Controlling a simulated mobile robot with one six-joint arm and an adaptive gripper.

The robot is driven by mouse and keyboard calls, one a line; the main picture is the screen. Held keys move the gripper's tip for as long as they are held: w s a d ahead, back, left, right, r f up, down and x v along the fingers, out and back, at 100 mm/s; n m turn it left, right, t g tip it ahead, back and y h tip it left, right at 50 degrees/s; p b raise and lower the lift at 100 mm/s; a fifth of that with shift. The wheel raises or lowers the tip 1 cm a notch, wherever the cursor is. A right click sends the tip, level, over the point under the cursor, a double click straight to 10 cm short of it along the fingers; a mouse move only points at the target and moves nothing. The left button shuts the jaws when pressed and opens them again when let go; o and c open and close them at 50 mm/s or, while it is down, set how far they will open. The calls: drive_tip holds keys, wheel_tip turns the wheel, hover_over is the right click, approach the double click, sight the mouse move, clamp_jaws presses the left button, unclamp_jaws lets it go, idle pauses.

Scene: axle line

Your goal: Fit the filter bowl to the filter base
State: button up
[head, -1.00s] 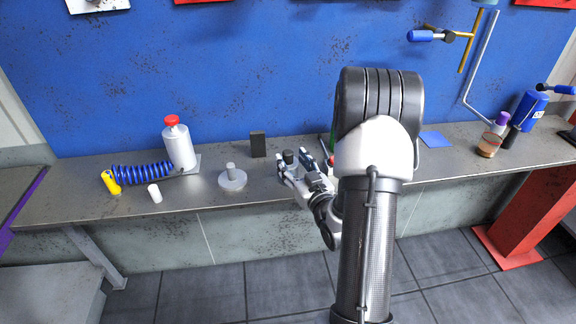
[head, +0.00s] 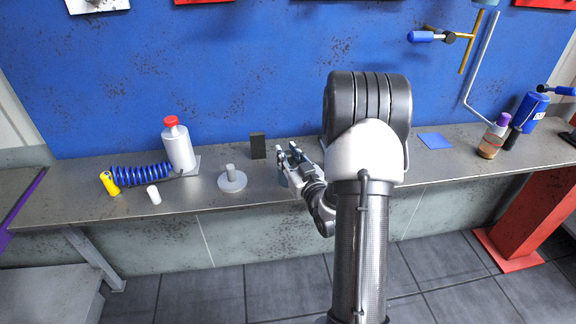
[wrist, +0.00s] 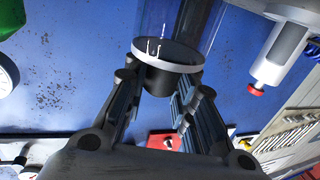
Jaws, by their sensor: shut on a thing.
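My gripper (head: 288,158) is over the bench, right of the grey disc. In the wrist view its two fingers (wrist: 165,85) close on the dark end (wrist: 172,82) of a clear cylinder, which I take for the filter bowl (wrist: 180,25). The clear wall runs out of the top of that view, and in the head view I cannot make it out. A grey round disc with a short post (head: 232,182) stands on the bench; it may be the filter base, but I cannot be sure. The bowl's far end is hidden.
On the bench (head: 215,201) are a grey bottle with a red cap (head: 179,148), a blue coiled hose (head: 140,173), a small white cylinder (head: 153,194) and a dark block (head: 258,147). Bottles (head: 492,142) stand far right. A blue wall (head: 230,70) rises behind.

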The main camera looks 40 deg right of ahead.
clamp_jaws()
